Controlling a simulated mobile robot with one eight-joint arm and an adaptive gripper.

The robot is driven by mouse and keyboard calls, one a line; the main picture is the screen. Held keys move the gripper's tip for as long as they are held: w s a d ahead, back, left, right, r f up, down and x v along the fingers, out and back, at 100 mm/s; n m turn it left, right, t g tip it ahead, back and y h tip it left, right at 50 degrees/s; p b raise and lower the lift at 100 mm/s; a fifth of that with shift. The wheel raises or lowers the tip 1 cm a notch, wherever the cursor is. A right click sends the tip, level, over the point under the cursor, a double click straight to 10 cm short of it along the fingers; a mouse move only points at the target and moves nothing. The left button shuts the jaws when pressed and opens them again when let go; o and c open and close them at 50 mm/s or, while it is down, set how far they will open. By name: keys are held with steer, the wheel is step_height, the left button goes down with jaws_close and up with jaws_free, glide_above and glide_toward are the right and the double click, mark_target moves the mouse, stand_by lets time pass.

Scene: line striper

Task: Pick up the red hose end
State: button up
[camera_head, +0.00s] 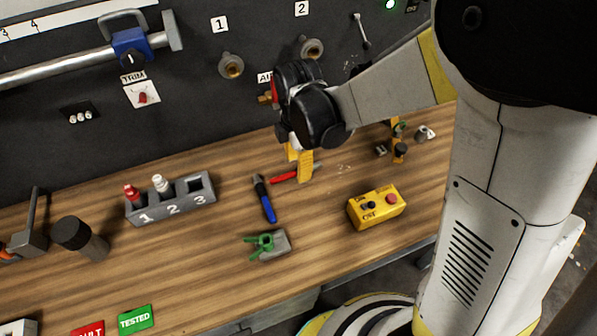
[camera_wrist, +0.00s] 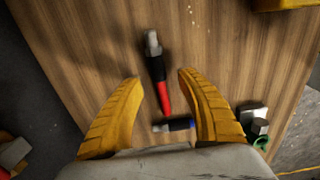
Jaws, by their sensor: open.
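The red hose end (camera_head: 285,176) lies on the wooden bench, partly hidden by a yellow finger in the head view. In the wrist view the red hose end (camera_wrist: 164,96) has a red body, a dark collar and a metal tip pointing up the picture. My gripper (camera_head: 299,163) is above it, pointing down. In the wrist view my gripper (camera_wrist: 159,81) is open, with one yellow finger on each side of the red hose end. The fingers look apart from it; the height gap is unclear.
A blue-handled piece (camera_head: 266,205) lies just beside it. A green clamp (camera_head: 262,241) on a grey block and a yellow control box (camera_head: 376,211) are nearby. A numbered grey rack (camera_head: 172,208) stands left. Small fittings (camera_head: 400,150) sit at right. A dark panel rises behind.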

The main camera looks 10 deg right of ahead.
mark_target(296, 173)
step_height(296, 173, down, 3)
steer(key=shift+r+b, duration=0.15)
steer(key=shift+b, duration=0.15)
steer(key=shift+r, duration=0.1)
jaws_close()
